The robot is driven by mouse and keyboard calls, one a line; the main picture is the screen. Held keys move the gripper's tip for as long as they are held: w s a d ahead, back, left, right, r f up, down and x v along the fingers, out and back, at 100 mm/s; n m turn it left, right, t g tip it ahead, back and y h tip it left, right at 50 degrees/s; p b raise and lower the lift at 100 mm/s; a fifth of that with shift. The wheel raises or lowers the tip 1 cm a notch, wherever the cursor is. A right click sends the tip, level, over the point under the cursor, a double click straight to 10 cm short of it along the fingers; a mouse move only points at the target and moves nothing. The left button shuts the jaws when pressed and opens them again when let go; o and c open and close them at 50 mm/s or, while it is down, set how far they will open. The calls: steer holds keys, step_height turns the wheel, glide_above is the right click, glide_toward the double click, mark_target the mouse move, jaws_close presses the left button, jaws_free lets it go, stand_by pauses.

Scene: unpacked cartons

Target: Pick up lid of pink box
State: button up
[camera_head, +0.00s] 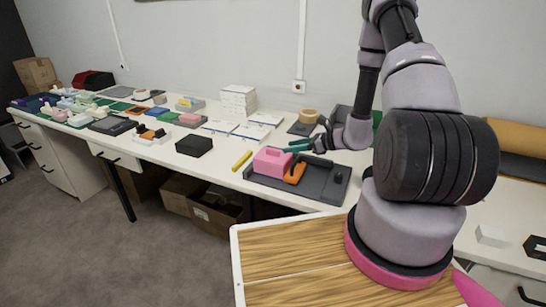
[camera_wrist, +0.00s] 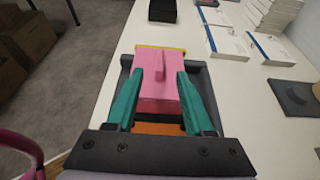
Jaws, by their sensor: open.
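A pink box (camera_head: 268,164) with a pink lid sits on a dark grey tray (camera_head: 325,188) on the white table. In the wrist view the lid (camera_wrist: 147,95) shows a raised pink ridge (camera_wrist: 160,63) along its top, lying between the two green fingers. My gripper (camera_head: 298,146) is open and empty just above the box, its teal fingertips on either side of the ridge in the wrist view (camera_wrist: 162,72). I cannot tell whether the fingers touch the lid. The lower part of the box is mostly hidden in the wrist view.
An orange tool (camera_head: 295,173) lies beside the pink box on the tray. A yellow marker-like stick (camera_head: 242,160) and a black box (camera_head: 194,145) lie to the left. White boxes (camera_head: 238,100) are stacked behind, and a tape roll (camera_head: 309,116) sits on a dark mat.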

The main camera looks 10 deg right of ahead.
mark_target(275, 150)
steer(key=x, duration=0.8)
steer(key=shift+a+f, duration=0.1)
steer(key=shift+f, duration=0.2)
jaws_close()
